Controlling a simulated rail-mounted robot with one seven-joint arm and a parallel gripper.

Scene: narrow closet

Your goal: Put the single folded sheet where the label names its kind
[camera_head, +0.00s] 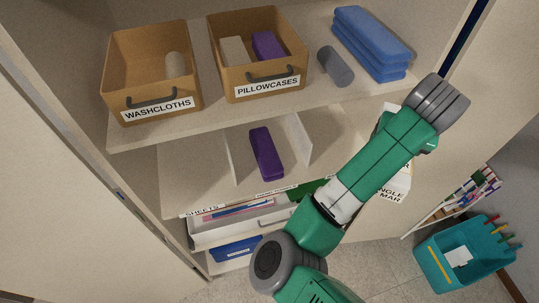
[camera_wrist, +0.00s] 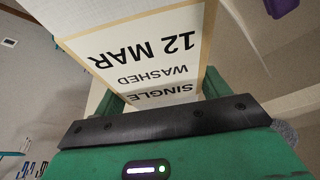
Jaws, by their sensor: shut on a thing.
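My gripper (camera_wrist: 155,100) is shut on the single folded sheet (camera_wrist: 205,22), a pale bundle with a tan-edged card. The card reads "SINGLE WASHED 12 MAR", upside down in the wrist view. In the head view the sheet (camera_head: 397,187) shows partly behind my green arm, right of the middle shelf, with "NGLE" and "MAR" visible. The gripper's fingers are hidden there. The middle shelf (camera_head: 195,178) has white upright dividers (camera_head: 301,138) and a purple folded bundle (camera_head: 266,153) between them. A front-edge label (camera_head: 201,212) reads "SHEETS"; another further right (camera_head: 274,190) is too small to read and partly covered.
The upper shelf holds a WASHCLOTHS box (camera_head: 125,60), a PILLOWCASES box (camera_head: 225,88), a grey roll (camera_head: 335,66) and blue folded stacks (camera_head: 370,42). Below are a white drawer (camera_head: 212,236) and a blue container (camera_head: 236,250). A teal bin (camera_head: 440,270) stands on the floor at right.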

